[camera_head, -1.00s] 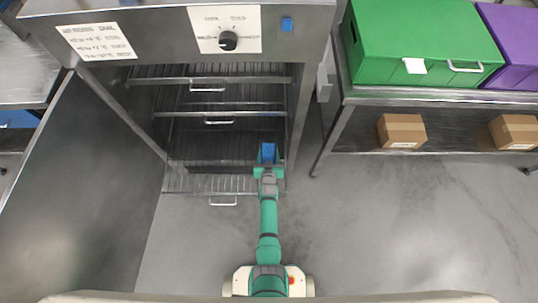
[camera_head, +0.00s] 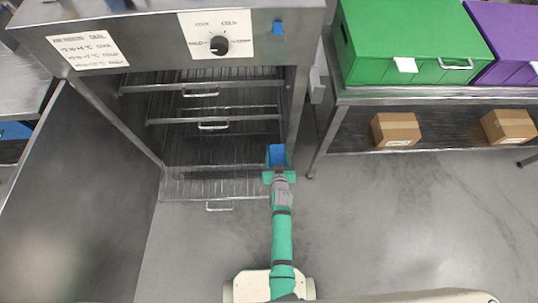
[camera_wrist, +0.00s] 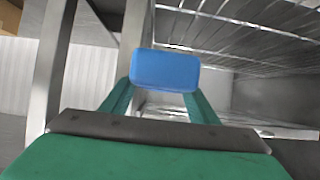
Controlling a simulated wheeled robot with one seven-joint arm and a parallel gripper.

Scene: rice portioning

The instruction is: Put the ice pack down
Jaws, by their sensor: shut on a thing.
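The ice pack is a blue block (camera_head: 277,155) held at the end of my arm, by the right front edge of the open cabinet (camera_head: 225,12). In the wrist view the ice pack (camera_wrist: 165,71) sits between the two green fingers of my gripper (camera_wrist: 160,98). My gripper (camera_head: 278,166) is shut on it. In the wrist view, wire racks and a metal post are behind the ice pack. I cannot tell whether it touches the lowest rack (camera_head: 240,186), which is pulled out to the left of my gripper.
The cabinet door (camera_head: 85,185) stands open at the left. A small blue piece (camera_head: 278,27) is on the cabinet front beside the dial (camera_head: 218,46). At the right, a metal table (camera_head: 440,97) bears a green box (camera_head: 405,45) and a purple box (camera_head: 515,50).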

